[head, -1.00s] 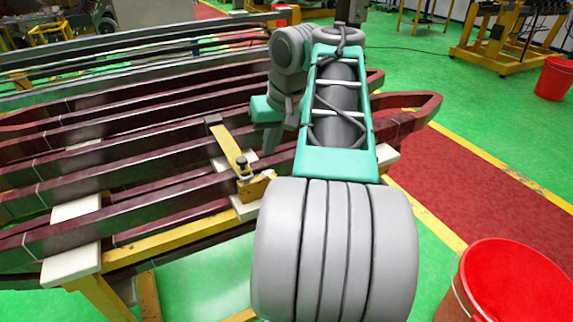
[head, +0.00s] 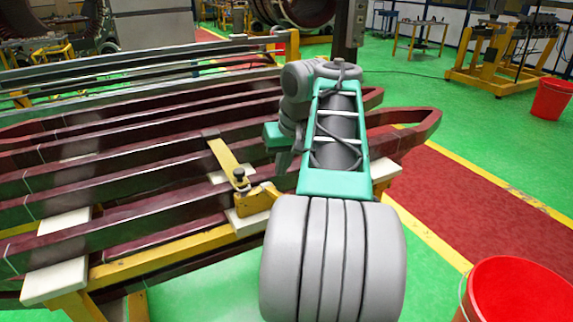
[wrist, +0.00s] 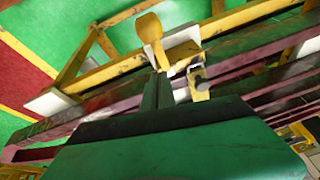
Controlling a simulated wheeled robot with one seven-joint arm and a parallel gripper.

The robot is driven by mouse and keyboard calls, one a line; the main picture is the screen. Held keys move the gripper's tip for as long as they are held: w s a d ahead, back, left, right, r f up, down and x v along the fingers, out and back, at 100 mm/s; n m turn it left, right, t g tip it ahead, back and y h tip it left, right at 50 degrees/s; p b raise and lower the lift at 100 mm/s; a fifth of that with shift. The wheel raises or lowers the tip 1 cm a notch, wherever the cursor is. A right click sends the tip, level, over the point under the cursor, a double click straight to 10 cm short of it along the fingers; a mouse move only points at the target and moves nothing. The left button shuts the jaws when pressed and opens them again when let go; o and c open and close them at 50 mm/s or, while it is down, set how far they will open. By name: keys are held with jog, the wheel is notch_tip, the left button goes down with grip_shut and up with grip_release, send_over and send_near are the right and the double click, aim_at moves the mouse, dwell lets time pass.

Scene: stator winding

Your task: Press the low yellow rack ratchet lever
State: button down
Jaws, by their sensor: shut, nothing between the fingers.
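The yellow lever (head: 259,198) is a short rounded piece low on the front of the rack, by a dark pivot bolt. In the wrist view it shows as a yellow paddle (wrist: 150,28) in front of a white block. A yellow bar (head: 222,157) runs back from the bolt over the dark red coils. My gripper (head: 281,168) is shut and empty, pointing down above the coils, just right of and behind the lever. In the wrist view my fingertips (wrist: 163,75) appear close to the lever's lower end. I cannot tell whether they touch it.
Long dark red coils (head: 120,185) lie on the yellow rack frame (head: 160,246) with white support blocks (head: 57,281). A red bucket (head: 520,290) stands at lower right. The green and red floor to the right is mostly clear.

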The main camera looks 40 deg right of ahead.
jog(key=shift+s+a+f+b, duration=0.2)
jog(key=shift+s+a+f, duration=0.2)
jog(key=shift+s+f, duration=0.35)
jog(key=shift+s+a+f+b, duration=0.2)
jog(key=shift+s+a+f, duration=0.2)
jog(key=shift+s+f, duration=0.25)
jog(key=shift+f, duration=0.1)
